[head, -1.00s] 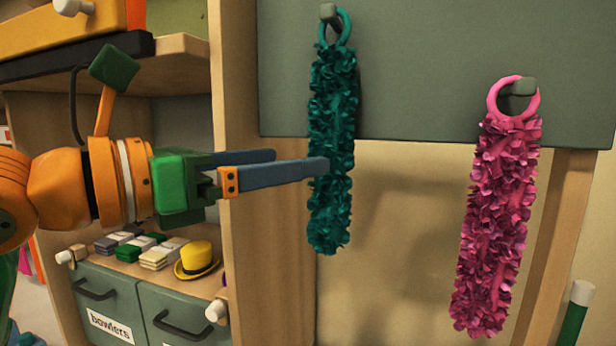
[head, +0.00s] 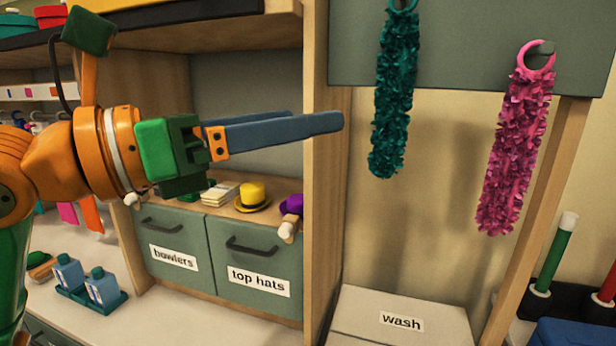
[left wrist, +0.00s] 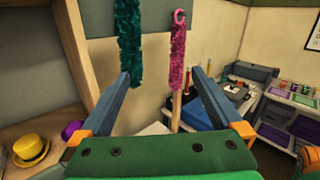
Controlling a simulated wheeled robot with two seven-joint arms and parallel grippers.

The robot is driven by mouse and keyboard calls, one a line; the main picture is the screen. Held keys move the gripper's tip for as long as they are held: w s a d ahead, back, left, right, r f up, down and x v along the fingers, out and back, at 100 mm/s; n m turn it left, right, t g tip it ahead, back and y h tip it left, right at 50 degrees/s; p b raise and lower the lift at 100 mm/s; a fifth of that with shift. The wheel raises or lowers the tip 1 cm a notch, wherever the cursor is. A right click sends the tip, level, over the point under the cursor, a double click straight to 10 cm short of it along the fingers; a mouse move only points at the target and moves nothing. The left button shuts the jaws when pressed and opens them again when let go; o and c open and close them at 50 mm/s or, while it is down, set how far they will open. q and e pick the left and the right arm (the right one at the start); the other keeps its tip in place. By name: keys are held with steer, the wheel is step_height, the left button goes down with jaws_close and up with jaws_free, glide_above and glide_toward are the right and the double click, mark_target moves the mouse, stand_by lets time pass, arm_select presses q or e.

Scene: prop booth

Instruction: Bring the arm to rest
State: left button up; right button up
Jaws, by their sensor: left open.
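My left gripper (head: 316,119) reaches in from the left in the head view, its two blue-grey fingers apart and nothing between them. Its fingertips are in front of the wooden upright (head: 322,190), left of the hanging teal boa (head: 394,95). In the left wrist view the open fingers (left wrist: 161,73) frame the lower teal boa (left wrist: 127,40) and the pink boa (left wrist: 178,52), both beyond them. The pink boa (head: 512,150) hangs by its ring from a peg on the grey-green board. My right gripper is in neither view.
A yellow hat (head: 252,196) and a purple hat (head: 291,205) sit on the shelf above drawers labelled bowlers (head: 173,243) and top hats (head: 255,267). A pale box labelled wash (head: 400,322) stands below the boas. Two blue bottles (head: 85,280) stand in a tray at lower left.

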arm_select(q)
steer(key=s+d+f+g+h, duration=0.1)
steer(key=d+g+h, duration=0.3)
steer(key=w+a+f+m+t+y, duration=0.5)
steer(key=a+f+m+t+y, duration=0.4)
steer(key=m, duration=0.8)
steer(key=w+a+f+m+t+y, duration=0.5)
steer(key=a+f+m+t+y, duration=0.5)
steer(key=m, duration=0.6)
step_height(320, 180, down, 14)
steer(key=s+a+n+g+y, duration=0.2)
steer(key=n+g+y, duration=0.2)
steer(key=g, duration=0.4)
steer(key=s+d+f+n+g+h, duration=0.25)
steer(key=s+f+g, duration=1.05)
steer(key=s+f, duration=0.95)
step_height(320, 180, down, 16)
steer(key=s+f+g, duration=0.1)
steer(key=s, duration=0.1)
steer(key=s+a+f+m+g, duration=0.1)
steer(key=s+f, duration=0.9)
steer(key=s, duration=0.2)
steer(key=shift+a+f+g, duration=0.15)
steer(key=shift+a+g, duration=0.15)
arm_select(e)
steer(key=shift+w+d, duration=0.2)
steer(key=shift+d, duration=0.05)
